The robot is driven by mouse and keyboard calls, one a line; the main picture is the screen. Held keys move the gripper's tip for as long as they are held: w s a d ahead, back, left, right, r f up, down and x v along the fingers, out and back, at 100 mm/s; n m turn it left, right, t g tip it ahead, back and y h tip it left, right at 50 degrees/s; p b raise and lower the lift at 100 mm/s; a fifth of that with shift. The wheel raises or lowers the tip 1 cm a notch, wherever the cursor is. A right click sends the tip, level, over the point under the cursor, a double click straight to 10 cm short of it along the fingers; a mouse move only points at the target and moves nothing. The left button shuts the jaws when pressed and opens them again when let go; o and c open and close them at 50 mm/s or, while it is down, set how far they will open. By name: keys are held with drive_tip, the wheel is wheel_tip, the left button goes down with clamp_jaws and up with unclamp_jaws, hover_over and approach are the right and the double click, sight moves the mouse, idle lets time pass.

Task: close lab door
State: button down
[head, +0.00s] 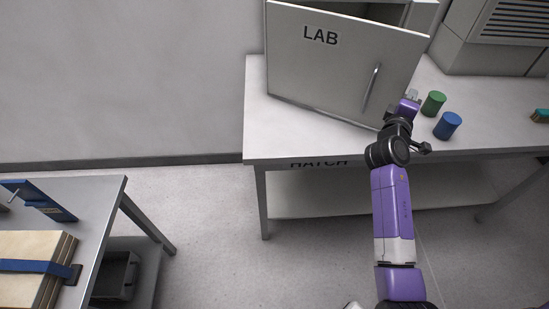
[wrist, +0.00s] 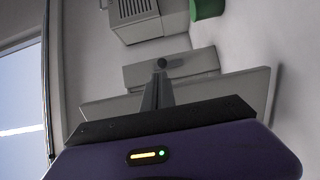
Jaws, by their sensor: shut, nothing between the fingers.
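The lab door (head: 335,70) is a light grey panel marked LAB with a vertical metal handle (head: 371,88) near its right edge. It stands ajar, swung out from its cabinet (head: 422,14), and a dark gap shows behind its top edge. My gripper (head: 412,96) is shut and empty, just right of the door's lower right corner, over the table. In the head view I cannot tell whether it touches the door. In the wrist view the closed fingers (wrist: 161,68) point up the picture, and I cannot clearly make out the door there.
A green cylinder (head: 433,104) and a blue cylinder (head: 448,126) stand on the white table (head: 285,143), close to the right of my gripper. A vented grey machine (head: 505,30) is behind them. A bench (head: 95,215) with boards is at lower left. The floor between is clear.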

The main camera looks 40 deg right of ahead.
drive_tip(key=w+d+t, duration=0.1)
drive_tip(key=w+d, duration=0.4)
drive_tip(key=d, duration=0.3)
drive_tip(key=w+d+n+t+y, duration=0.1)
drive_tip(key=w+d, duration=0.4)
drive_tip(key=d, duration=0.4)
drive_tip(key=shift+w+d+n+b, duration=0.15)
drive_tip(key=shift+d+n+b, duration=0.15)
drive_tip(key=shift+b, duration=0.1)
drive_tip(key=shift+a, duration=0.1)
